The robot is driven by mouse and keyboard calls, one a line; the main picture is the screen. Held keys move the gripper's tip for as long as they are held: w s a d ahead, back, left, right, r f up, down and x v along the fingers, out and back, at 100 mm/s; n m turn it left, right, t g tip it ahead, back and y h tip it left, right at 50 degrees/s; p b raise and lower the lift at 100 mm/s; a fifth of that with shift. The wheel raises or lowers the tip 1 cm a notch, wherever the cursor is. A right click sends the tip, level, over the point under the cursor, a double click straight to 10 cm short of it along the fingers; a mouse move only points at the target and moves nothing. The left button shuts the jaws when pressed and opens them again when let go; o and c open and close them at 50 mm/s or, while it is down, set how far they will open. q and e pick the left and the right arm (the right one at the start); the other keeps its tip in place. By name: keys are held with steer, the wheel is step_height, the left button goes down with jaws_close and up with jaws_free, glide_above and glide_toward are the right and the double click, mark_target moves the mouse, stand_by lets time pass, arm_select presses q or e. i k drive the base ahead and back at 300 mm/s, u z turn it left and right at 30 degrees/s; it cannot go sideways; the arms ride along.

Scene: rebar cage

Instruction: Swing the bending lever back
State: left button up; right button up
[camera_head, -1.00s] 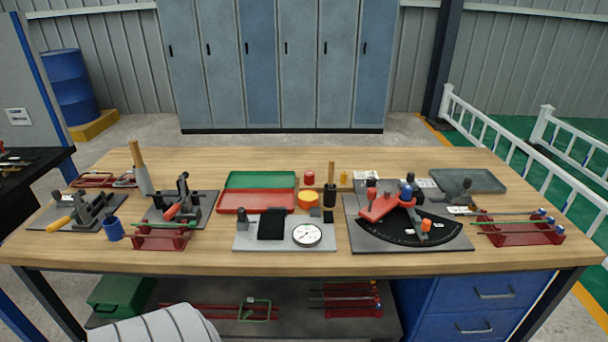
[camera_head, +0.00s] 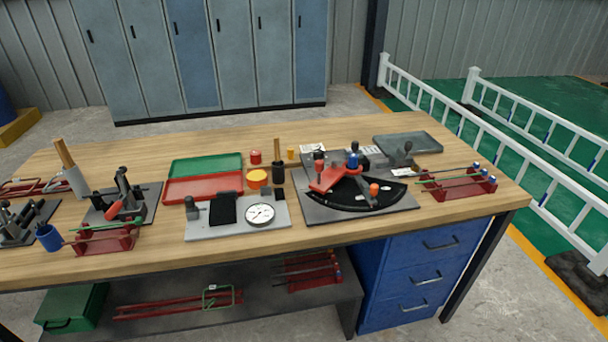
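The bending device stands on a grey base plate (camera_head: 312,208) right of the table's middle. Its bending lever (camera_head: 331,177) is a red arm with a red-topped upright at its left end and a blue knob (camera_head: 353,161) near the pivot. A black curved scale plate (camera_head: 352,200) with an orange knob (camera_head: 374,189) spreads in front of the lever. Neither of my grippers shows in the view.
The wooden table (camera_head: 330,132) also holds a dial gauge plate (camera_head: 284,219), green and red trays (camera_head: 203,186), a red rack with rods (camera_head: 463,186) and a grey tray (camera_head: 413,143). Blue drawers (camera_head: 425,262) sit below. A white railing (camera_head: 500,145) stands at the right.

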mark_target(324, 181)
steer(key=z, duration=0.4)
steer(key=k, duration=0.45)
steer(key=z, duration=0.9)
steer(key=i, duration=1.1)
steer(key=u, duration=0.6)
